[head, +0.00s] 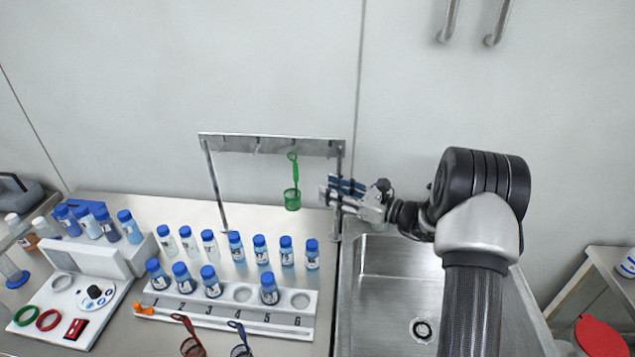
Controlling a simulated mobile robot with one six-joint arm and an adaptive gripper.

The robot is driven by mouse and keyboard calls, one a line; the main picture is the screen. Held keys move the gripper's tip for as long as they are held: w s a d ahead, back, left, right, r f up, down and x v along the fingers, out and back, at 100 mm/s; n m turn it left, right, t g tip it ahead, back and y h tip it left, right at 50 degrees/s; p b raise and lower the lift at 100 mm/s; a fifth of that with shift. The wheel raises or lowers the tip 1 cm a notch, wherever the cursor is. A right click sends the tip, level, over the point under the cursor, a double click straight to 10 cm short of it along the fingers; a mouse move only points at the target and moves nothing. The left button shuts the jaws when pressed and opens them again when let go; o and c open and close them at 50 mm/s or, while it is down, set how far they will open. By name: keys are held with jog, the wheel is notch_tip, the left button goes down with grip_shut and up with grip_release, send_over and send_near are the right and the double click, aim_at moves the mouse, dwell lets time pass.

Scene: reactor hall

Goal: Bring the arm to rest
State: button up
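My arm reaches up over the sink from the bottom right and bends to the left. My gripper (328,194) points left, in front of or beside the right post of a metal rack (270,145). A green strainer (292,199) hangs from the rack, just left of the fingertips, with a visible gap between them in the picture. I see nothing clearly held. The fingers are small and overlap the post, so their opening does not show.
Several blue-capped vials (236,247) stand behind and in a numbered white holder (210,317). Red and dark blue strainers (190,346) lie in front. A white device (75,300) is at left. The steel sink (385,258) lies under my arm. A red lid (600,338) is far right.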

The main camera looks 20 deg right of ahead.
jog(key=s+a+r+n+g+h, duration=0.1)
jog(key=s+a+r+n+g, duration=0.4)
jog(key=s+a, duration=0.35)
jog(key=s+a+r+n+g, duration=0.3)
jog(key=s+a+n+g, duration=0.2)
jog(key=s+a+n, duration=0.35)
jog(key=s+n+g+h+b, duration=0.1)
jog(key=s+n+h, duration=0.55)
jog(key=s, duration=0.95)
jog(key=s+d+f+n+t+h, duration=0.1)
jog(key=s+d+n+t+h, duration=0.1)
jog(key=s+d+n+h, duration=0.2)
jog(key=s+d+n, duration=0.3)
jog(key=shift+d+t+h, duration=0.15)
jog(key=shift+t+h, duration=0.15)
jog(key=shift+h, duration=0.05)
jog(key=shift+s+d, duration=0.1)
